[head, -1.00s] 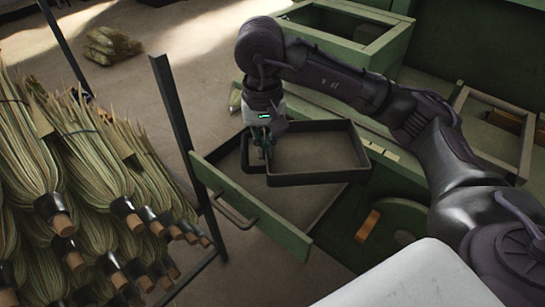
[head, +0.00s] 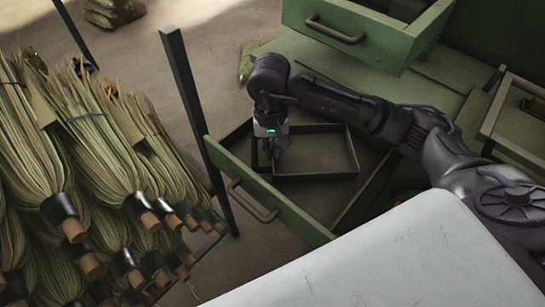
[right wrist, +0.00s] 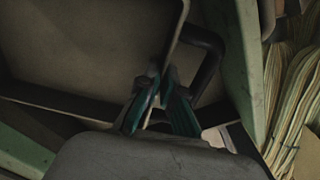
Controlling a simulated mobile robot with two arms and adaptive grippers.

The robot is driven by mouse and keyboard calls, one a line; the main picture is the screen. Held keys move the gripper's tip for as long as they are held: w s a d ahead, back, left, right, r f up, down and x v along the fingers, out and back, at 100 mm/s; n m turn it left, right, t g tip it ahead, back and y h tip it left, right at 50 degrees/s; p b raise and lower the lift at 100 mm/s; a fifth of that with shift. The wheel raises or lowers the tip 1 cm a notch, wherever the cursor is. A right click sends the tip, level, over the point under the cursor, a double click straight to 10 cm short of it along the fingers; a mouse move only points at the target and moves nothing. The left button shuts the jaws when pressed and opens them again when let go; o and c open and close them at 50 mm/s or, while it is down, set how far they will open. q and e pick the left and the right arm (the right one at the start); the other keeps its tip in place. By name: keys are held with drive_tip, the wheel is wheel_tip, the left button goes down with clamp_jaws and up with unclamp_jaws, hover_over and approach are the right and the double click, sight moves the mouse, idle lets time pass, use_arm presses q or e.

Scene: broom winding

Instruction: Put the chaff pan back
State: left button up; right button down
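The chaff pan (head: 318,153) is a dark, shallow rectangular tray. In the head view it lies level inside the outline of the open green drawer (head: 272,208); whether it touches the drawer floor I cannot tell. My right gripper (head: 273,154) is at the pan's left end, pointing down. In the right wrist view its teal fingers (right wrist: 160,84) close together at the pan's edge (right wrist: 172,45), beside a dark curved handle (right wrist: 214,55). The exact contact is partly hidden by the fingers. My left gripper is not in view.
Bundled brooms (head: 100,165) fill a rack at the left, with a dark post (head: 188,95) between them and the drawer. Another green drawer (head: 365,35) stands open above. A wooden-framed tray (head: 515,125) is at the right.

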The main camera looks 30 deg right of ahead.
drive_tip(key=shift+f, duration=0.6)
wheel_tip(320, 180, down, 2)
drive_tip(key=shift+f, duration=0.55)
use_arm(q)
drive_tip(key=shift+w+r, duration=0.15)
use_arm(e)
drive_tip(key=shift+f, duration=0.1)
drive_tip(key=shift+f, duration=0.15)
drive_tip(key=c, duration=1.3)
unclamp_jaws()
